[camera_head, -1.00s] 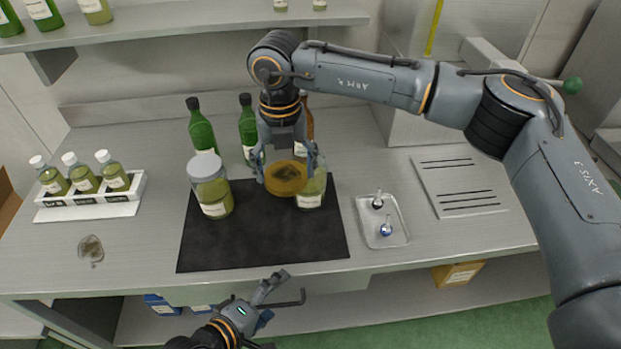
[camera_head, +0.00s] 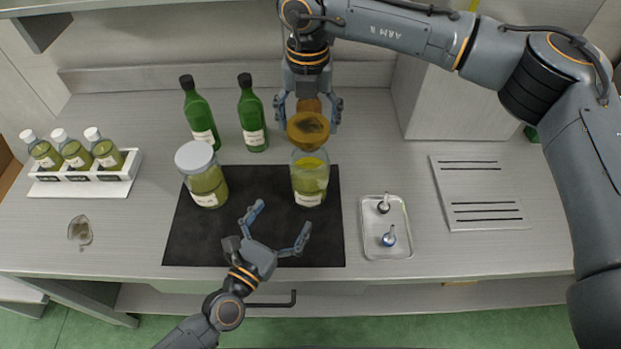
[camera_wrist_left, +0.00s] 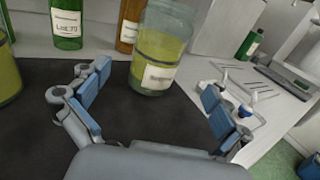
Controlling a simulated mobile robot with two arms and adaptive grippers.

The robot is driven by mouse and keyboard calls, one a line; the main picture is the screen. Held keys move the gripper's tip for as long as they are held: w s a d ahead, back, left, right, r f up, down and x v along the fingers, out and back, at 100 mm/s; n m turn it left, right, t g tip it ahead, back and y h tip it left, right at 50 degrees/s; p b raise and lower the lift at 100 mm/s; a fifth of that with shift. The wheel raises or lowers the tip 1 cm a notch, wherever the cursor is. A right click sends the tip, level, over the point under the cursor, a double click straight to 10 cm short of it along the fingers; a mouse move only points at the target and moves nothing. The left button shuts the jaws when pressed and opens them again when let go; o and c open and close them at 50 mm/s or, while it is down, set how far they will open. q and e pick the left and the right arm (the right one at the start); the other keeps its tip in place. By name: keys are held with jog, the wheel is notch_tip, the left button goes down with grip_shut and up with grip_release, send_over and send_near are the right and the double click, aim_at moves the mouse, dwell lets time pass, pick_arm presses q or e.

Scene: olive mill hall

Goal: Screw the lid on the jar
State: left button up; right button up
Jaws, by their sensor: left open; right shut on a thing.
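The open jar (camera_head: 309,184) of yellow-green oil with a white label stands upright on the right half of the black mat (camera_head: 250,240). My left gripper (camera_head: 281,226) is open and empty above the front of the mat, apart from the jar. In the left wrist view the jar (camera_wrist_left: 160,50) stands beyond and between the open fingers. A second jar (camera_head: 203,178) with a whitish lid stands on the mat's left.
Two green bottles (camera_head: 199,115) (camera_head: 252,115) stand behind the mat, with a brown bottle (camera_wrist_left: 130,22) near them. A metal tray (camera_head: 386,228) with two small items lies right of the mat. A white rack (camera_head: 88,175) of small bottles and a spill (camera_head: 80,232) are at left.

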aim_at(317, 163)
pick_arm(q)
jog(key=shift+w+d, duration=0.15)
jog(key=shift+w, duration=0.2)
pick_arm(e)
jog(key=shift+w+f, duration=0.1)
jog(key=shift+w, duration=0.1)
pick_arm(q)
jog(key=x, duration=1.1)
jog(key=shift+w+d, duration=0.15)
jog(key=shift+w, duration=0.2)
pick_arm(e)
jog(key=shift+d, duration=0.1)
pick_arm(q)
jog(key=c, duration=1.6)
jog(key=shift+c, duration=0.2)
pick_arm(e)
jog(key=shift+w+f, duration=0.1)
jog(key=shift+f, duration=2.4)
